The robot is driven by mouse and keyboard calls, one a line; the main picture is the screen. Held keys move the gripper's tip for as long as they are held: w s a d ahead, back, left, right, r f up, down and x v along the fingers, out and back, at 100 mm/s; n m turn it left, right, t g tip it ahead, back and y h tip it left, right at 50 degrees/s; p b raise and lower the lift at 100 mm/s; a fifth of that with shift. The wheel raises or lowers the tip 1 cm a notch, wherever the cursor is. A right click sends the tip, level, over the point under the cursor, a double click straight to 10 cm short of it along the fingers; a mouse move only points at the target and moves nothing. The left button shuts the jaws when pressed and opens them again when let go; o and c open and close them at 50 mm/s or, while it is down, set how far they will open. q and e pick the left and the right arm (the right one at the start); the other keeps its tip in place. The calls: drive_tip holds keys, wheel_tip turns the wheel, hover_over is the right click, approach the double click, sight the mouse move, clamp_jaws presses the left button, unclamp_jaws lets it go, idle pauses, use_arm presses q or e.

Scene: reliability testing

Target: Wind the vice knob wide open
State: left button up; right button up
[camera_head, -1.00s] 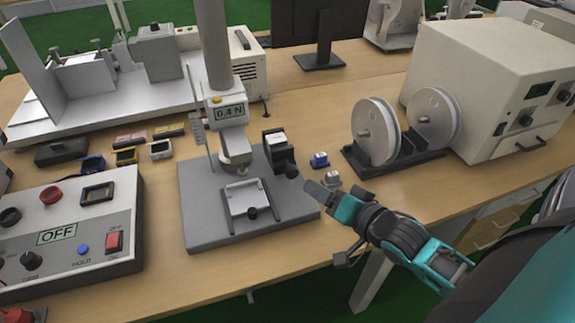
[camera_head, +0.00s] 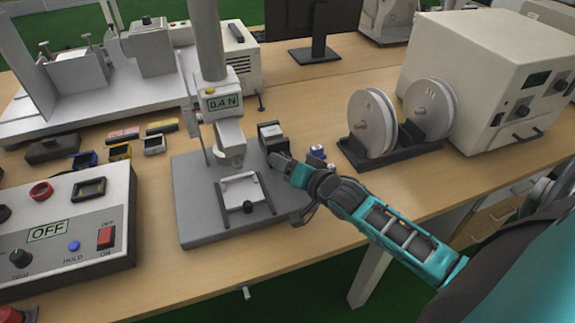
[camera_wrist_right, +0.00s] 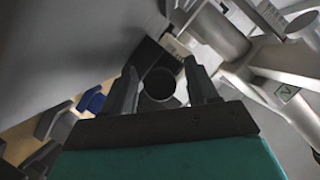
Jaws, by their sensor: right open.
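A black block-shaped unit (camera_head: 269,131) with a pale label stands at the right back of the grey tester base plate (camera_head: 200,220). In the right wrist view a round dark knob (camera_wrist_right: 160,84) sits between the fingers of my right gripper (camera_wrist_right: 163,85), which are open on either side of it; contact cannot be told. In the head view my right gripper (camera_head: 281,162) is beside the black unit and hides its knob. My left gripper is not in view.
The tester's column and head (camera_head: 220,105) rise just left of my right gripper. A small blue block (camera_head: 317,151) lies close behind my right arm. Two white reels (camera_head: 372,122) stand farther right. A control box (camera_head: 75,230) fills the left front.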

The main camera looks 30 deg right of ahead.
drive_tip(key=c, duration=1)
drive_tip(key=shift+r+n+p, duration=0.25)
drive_tip(key=shift+n+p, duration=0.05)
drive_tip(key=shift+p, duration=0.7)
drive_tip(key=shift+c, duration=0.2)
drive_tip(key=shift+n+g+h+p, duration=0.4)
drive_tip(key=shift+n+h+p, duration=0.3)
drive_tip(key=shift+p, duration=0.55)
drive_tip(key=shift+f+n+h+p, duration=0.1)
drive_tip(key=shift+n+h+p, duration=0.3)
drive_tip(key=shift+n, duration=0.3)
drive_tip(key=shift+f+n+g+h, duration=0.1)
drive_tip(key=shift+n+g+h, duration=0.35)
drive_tip(key=shift+n, duration=0.35)
drive_tip(key=shift+n+h, duration=0.85)
drive_tip(key=shift+n, duration=0.15)
